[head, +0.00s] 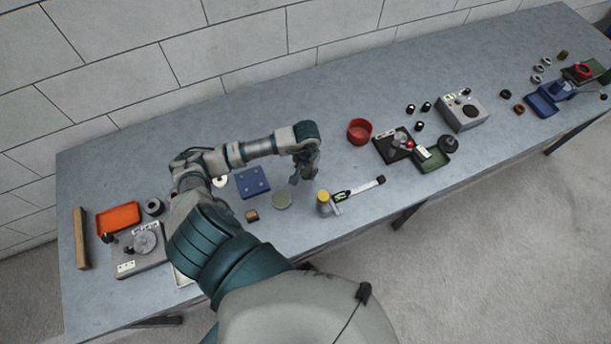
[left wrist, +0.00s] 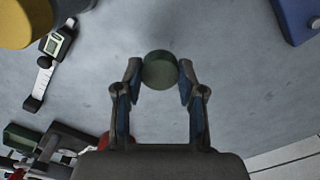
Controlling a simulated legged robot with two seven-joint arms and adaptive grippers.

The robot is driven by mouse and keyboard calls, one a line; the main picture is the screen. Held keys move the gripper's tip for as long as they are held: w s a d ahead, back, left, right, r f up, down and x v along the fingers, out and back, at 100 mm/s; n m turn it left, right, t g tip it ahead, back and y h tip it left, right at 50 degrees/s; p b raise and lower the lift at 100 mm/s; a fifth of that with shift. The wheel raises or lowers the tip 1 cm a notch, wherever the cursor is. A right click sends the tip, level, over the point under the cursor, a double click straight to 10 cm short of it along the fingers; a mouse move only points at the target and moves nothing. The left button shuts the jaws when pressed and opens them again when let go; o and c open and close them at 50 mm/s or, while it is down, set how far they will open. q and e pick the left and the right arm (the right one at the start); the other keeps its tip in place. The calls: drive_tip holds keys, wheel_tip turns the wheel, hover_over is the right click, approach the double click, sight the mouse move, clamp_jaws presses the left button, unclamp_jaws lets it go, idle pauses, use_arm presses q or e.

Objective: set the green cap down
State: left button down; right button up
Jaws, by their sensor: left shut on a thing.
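My left gripper (head: 309,172) is above the table in the head view, pointing down. In the left wrist view its two fingers (left wrist: 160,72) are shut on the sides of the round green cap (left wrist: 160,68), near the fingertips. In the head view the cap is small and partly hidden by the fingers. In the left wrist view bare grey table shows around the cap; I cannot tell how high it is above the table. My right gripper is not in view.
A red bowl (head: 359,130) stands behind right.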

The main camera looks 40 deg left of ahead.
sight(308, 174)
use_arm(q)
drive_tip(key=shift+d+f, duration=0.25)
drive_tip(key=shift+d, duration=0.05)
drive_tip(key=f, duration=0.1)
drive_tip(key=d+f, duration=0.1)
drive_tip(key=f, duration=0.1)
drive_tip(key=shift+s, duration=0.1)
drive_tip(key=shift+a+f, duration=0.2)
drive_tip(key=shift+a, duration=0.3)
drive_tip(key=c, duration=1)
unclamp_jaws()
drive_tip(key=shift+a, duration=0.2)
drive_tip(key=o, duration=0.3)
drive_tip(key=shift+f, duration=0.1)
drive_tip(key=shift+d+r, duration=0.3)
drive_tip(key=shift+d, duration=0.05)
wheel_tip(308, 174, up, 6)
drive_tip(key=shift+r, duration=0.1)
drive_tip(key=r, duration=0.5)
drive_tip(key=shift+a+b, duration=0.35)
drive_tip(key=shift+b, duration=0.05)
drive_tip(key=shift+d+r, duration=0.25)
drive_tip(key=shift+d, duration=0.1)
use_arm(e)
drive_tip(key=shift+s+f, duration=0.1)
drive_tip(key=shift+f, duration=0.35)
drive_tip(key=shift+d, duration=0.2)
